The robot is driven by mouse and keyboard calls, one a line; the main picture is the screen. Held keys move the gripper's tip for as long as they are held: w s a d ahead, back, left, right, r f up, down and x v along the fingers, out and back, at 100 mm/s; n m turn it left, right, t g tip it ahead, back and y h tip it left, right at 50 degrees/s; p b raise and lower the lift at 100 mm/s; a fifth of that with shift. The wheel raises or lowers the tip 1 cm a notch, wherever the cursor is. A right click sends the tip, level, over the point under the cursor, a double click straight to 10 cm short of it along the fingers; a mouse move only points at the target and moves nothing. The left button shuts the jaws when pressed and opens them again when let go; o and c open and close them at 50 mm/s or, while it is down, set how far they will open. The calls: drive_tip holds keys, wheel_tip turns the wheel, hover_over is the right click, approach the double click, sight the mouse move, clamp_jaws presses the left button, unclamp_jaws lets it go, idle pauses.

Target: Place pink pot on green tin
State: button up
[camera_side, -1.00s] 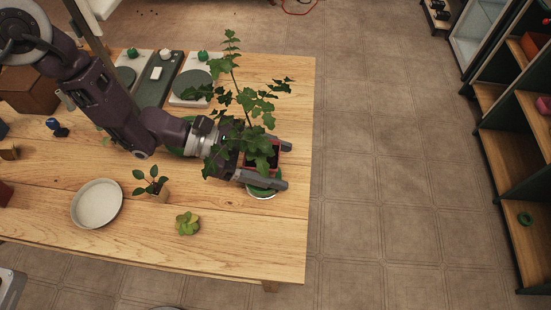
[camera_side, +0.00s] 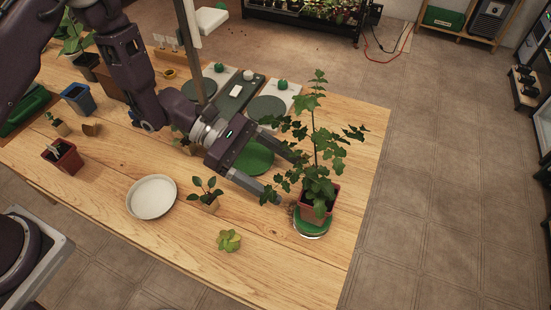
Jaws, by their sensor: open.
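The pink pot (camera_side: 312,214) holds a tall, leafy green plant. It stands upright on the green tin (camera_side: 312,230), near the right edge of the wooden table. The tin's green top and pale rim show below the pot. My gripper (camera_side: 284,176) is open and empty, to the left of the pot and clear of it. Some of the plant's leaves hang close to the fingertips, and I cannot tell whether they touch.
A green disc (camera_side: 252,160) lies below my gripper. A white plate (camera_side: 152,198), a small potted seedling (camera_side: 209,198) and a light green succulent (camera_side: 229,240) stand to the left and front. Scales (camera_side: 266,108) are behind. The front right table is bare.

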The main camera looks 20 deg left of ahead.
drive_tip(key=s+a+r+m+g+y, duration=0.1)
drive_tip(key=s+a+r+m+y, duration=0.15)
drive_tip(key=s+r+m, duration=0.45)
drive_tip(key=s+a+r+m+g+y, duration=0.1)
drive_tip(key=s+a+r+m, duration=0.2)
drive_tip(key=r, duration=0.7)
drive_tip(key=s+a+r+m+t+y, duration=0.2)
drive_tip(key=s+a+m+t+y, duration=0.1)
drive_tip(key=a, duration=0.7)
drive_tip(key=s+a+r+m+t+y, duration=0.2)
drive_tip(key=s+a+m+t+y, duration=0.2)
drive_tip(key=a, duration=0.7)
drive_tip(key=s+m+y, duration=0.1)
drive_tip(key=s+y, duration=0.1)
drive_tip(key=y, duration=0.1)
drive_tip(key=shift+s+r+t, duration=0.25)
drive_tip(key=shift+s+t, duration=0.05)
drive_tip(key=shift+s, duration=0.1)
